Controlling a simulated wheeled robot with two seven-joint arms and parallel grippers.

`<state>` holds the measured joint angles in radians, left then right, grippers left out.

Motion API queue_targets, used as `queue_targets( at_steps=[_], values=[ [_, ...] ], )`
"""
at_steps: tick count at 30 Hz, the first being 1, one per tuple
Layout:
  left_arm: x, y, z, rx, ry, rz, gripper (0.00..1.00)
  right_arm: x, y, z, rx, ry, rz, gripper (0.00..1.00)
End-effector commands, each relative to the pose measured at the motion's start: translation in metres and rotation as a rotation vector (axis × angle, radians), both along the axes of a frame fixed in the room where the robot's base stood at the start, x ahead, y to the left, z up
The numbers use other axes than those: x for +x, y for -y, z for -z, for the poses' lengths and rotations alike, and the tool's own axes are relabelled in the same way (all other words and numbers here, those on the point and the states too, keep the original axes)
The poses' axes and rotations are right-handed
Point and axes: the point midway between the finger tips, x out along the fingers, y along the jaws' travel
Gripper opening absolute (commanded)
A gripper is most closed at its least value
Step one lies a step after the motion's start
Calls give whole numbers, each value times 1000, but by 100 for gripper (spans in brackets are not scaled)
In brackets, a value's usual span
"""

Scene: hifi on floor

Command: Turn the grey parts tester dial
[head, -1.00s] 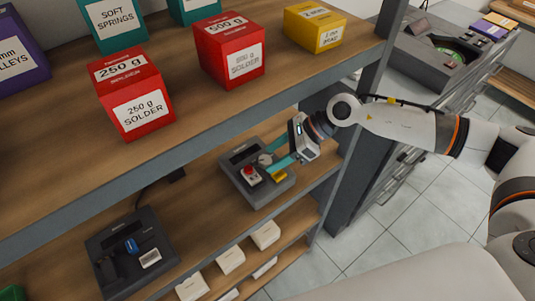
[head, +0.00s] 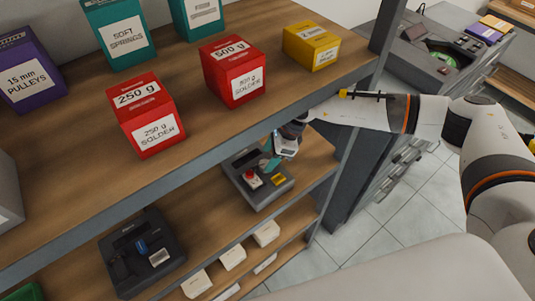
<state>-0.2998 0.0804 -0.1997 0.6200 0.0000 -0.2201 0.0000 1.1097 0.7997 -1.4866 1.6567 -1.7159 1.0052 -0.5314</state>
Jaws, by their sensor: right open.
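The grey parts tester (head: 259,192) sits on the middle shelf, with a red button on a white plate (head: 252,179) and a yellow label (head: 279,180). Its dial is at the far side of its top, mostly hidden by my right gripper. My right gripper (head: 269,159) has teal fingers over that far part of the tester. It is open; I cannot tell whether the fingers touch the dial. My left gripper is not in view.
The upper shelf (head: 205,125) overhangs the tester and carries red solder boxes (head: 146,125) and a yellow box (head: 311,47). A dark device (head: 140,252) stands left of the tester. White boxes (head: 232,258) line the lower shelf.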

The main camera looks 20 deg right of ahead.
Motion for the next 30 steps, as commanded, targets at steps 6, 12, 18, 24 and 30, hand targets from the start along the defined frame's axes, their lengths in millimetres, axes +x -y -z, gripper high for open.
queue_targets(
  at_steps=[6,12,18,24,30],
  values=[
    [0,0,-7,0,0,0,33,1,-6,24,-1,-3,2,54],
    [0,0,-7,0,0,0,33,2,-7,28,-2,-2,3,54],
    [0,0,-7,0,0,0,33,2,-7,28,-2,-1,2,44],
    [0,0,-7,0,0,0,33,2,-7,28,-2,-1,2,11],
    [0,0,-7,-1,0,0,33,2,-7,28,-1,-1,13,9]
  ],
)
